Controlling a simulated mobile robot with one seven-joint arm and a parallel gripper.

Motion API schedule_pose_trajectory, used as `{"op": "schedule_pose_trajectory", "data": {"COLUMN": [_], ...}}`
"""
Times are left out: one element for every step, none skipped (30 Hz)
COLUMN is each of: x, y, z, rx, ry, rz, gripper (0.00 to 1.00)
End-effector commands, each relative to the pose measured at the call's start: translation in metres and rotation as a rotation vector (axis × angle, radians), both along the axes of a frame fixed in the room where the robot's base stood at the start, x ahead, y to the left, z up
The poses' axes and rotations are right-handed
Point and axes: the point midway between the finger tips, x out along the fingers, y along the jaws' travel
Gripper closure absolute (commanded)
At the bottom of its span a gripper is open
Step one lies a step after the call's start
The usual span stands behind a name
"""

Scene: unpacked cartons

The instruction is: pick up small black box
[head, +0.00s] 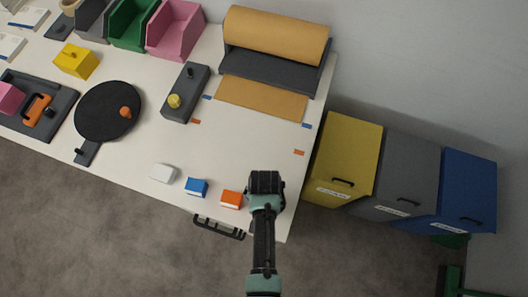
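My gripper (265,182) is over the front right part of the white table, seen from above and behind. Its dark hand hides its fingertips and the table just beneath, so I cannot tell whether it is open or holds anything. I cannot make out a small black box apart from the dark gripper. A row of small boxes leads up to the gripper from the left: a white box (163,173), a blue box (196,187) and an orange box (231,199). The orange box is just left of the gripper.
The white table (235,145) is clear behind the row. A grey block with a yellow knob (174,101), a black disc (107,110) and a brown paper roll (275,35) stand farther back. Yellow (349,150), grey (398,175) and blue (455,190) bins stand right of the table.

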Motion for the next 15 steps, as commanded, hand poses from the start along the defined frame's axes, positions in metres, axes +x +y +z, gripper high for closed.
{"op": "schedule_pose_trajectory", "data": {"x": [0.0001,0.0001,0.0000,0.0000,0.0000,0.0000,0.0000,-0.0001,-0.0001,-0.0001,-0.0001,-0.0002,-0.0002,-0.0002,-0.0002], "y": [0.0001,0.0001,0.0001,0.0001,0.0001,0.0001,0.0001,0.0001,0.0001,0.0001,0.0001,0.0002,0.0002,0.0002,0.0002], "z": [0.0000,0.0000,0.0001,0.0001,0.0001,0.0002,0.0002,0.0002,0.0002,0.0003,0.0003,0.0003,0.0003,0.0003,0.0003], "rx": [0.000,0.000,0.000,0.000,0.000,0.000,0.000,0.000,0.000,0.000,0.000,0.000,0.000,0.000,0.000], "ry": [0.000,0.000,0.000,0.000,0.000,0.000,0.000,0.000,0.000,0.000,0.000,0.000,0.001,0.001,0.001], "rz": [0.000,0.000,0.000,0.000,0.000,0.000,0.000,0.000,0.000,0.000,0.000,0.000,0.000,0.000,0.000], "gripper": [0.00,0.00,0.00,0.00,0.02,0.09,0.14,0.20,0.27,0.32,0.38,0.45,0.50,0.56,0.63]}}
